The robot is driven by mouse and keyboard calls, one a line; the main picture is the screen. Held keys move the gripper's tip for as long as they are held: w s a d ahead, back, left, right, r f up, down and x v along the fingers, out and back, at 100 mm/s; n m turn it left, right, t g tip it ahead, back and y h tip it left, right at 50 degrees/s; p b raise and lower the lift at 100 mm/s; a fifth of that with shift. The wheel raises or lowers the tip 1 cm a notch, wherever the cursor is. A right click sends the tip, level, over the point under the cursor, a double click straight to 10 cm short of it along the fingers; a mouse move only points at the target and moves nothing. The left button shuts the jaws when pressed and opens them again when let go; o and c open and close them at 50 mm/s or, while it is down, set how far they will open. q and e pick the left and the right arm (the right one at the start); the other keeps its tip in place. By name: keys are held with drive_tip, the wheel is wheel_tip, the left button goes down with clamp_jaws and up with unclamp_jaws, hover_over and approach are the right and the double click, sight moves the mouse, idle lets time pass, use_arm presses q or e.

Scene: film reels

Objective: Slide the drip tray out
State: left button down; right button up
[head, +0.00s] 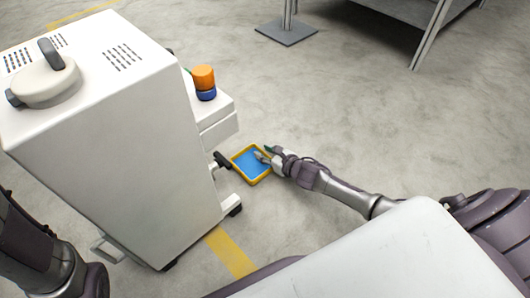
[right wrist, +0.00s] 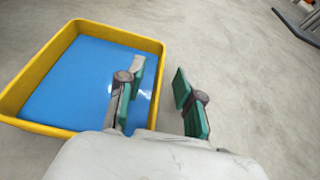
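The drip tray (head: 248,166) is a shallow square tray with a yellow rim and a glossy blue inside. It lies low beside the white machine, near its dark tap. In the right wrist view the tray (right wrist: 36,72) fills the left side. My right gripper (head: 265,154) is at the tray's right side. In the right wrist view the gripper (right wrist: 160,80) is open, with one green-padded finger over the inside and the other outside the right wall. I cannot tell whether either finger touches the wall. My left arm shows at the lower left; its gripper is out of view.
The white machine (head: 115,150) stands left of the tray, with a dark tap (head: 222,160) near it. An orange and blue container (head: 204,82) sits on its side ledge. A metal rack (head: 420,30) stands at the back.

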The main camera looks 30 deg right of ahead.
drive_tip(key=v, duration=1.2)
drive_tip(key=shift+f, duration=0.1)
